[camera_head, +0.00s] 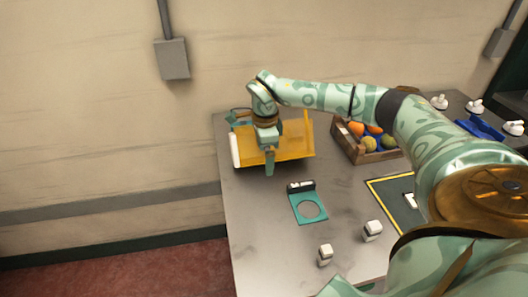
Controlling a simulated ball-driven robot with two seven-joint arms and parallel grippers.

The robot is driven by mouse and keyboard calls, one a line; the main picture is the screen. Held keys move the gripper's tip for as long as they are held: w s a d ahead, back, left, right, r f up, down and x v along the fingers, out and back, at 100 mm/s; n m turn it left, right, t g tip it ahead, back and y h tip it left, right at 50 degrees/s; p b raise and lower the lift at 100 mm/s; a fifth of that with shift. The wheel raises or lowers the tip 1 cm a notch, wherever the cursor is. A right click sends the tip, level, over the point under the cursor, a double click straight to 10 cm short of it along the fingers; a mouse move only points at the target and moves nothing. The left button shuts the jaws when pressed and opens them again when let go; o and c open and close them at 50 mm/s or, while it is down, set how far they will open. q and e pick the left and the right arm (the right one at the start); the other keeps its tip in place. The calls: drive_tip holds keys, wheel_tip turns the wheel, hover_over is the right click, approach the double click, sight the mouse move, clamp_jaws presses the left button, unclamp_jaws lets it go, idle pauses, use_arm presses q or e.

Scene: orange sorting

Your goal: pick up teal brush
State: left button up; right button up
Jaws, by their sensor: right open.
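My right gripper (269,163) points down in front of a yellow stand (298,140) at the table's far left corner. Its teal fingers look close together in this view, and nothing shows held in them. A small teal piece (238,118) shows behind and left of the gripper, at the top of the stand. It may be the teal brush, but it is small and partly hidden by my wrist. I cannot tell whether the gripper touches the stand. My left gripper is not in view.
A teal plate with a round hole (297,209) lies on the grey table (258,228). A wooden crate (345,146) of fruit stands behind my arm. White-topped blocks (325,254) stand near the front. A yellow-edged dark mat (393,195) lies right. The table's left edge is close.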

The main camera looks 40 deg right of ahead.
drive_tip(key=f, duration=0.1)
drive_tip(key=d+f, duration=0.1)
drive_tip(key=f, duration=0.1)
drive_tip(key=shift+d+f, duration=0.1)
drive_tip(key=shift+d, duration=0.1)
drive_tip(key=shift+a+r, duration=0.15)
drive_tip(key=shift+r, duration=0.1)
drive_tip(key=c, duration=0.3)
drive_tip(key=shift+a+r, duration=0.1)
drive_tip(key=c, duration=1)
clamp_jaws()
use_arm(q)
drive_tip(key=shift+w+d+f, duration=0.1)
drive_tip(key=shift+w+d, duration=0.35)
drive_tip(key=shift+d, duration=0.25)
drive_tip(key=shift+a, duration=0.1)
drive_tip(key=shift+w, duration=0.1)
use_arm(e)
drive_tip(key=shift+r, duration=0.15)
